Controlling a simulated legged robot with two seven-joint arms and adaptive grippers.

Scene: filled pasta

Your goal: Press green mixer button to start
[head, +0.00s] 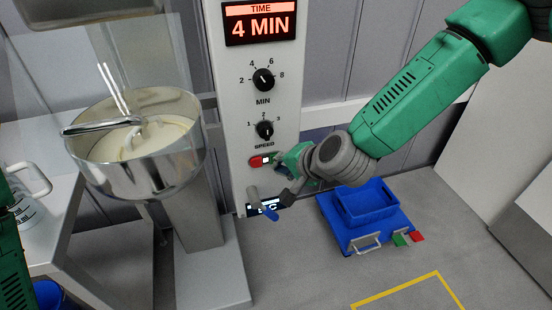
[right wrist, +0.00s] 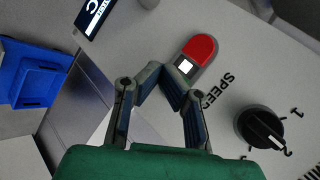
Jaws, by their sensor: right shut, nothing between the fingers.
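The mixer's control panel (head: 231,110) carries a start/stop switch. Its red half (head: 256,161) and small white centre square (head: 266,160) show in the head view. In the right wrist view I see the red half (right wrist: 201,48) and the white square (right wrist: 185,67). The green half cannot be made out clearly; my right gripper covers that side. My right gripper (head: 262,204) is at the panel's lower part, below and right of the switch. In the right wrist view its fingers (right wrist: 160,75) are shut and empty, just beside the white square. Contact cannot be told. My left gripper is out of view.
A steel mixer bowl (head: 120,180) with pale dough stands left of the panel behind a clear guard. Above the switch are a speed knob (head: 265,130), a minute knob (head: 263,80) and a "4 MIN" display (head: 260,25).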

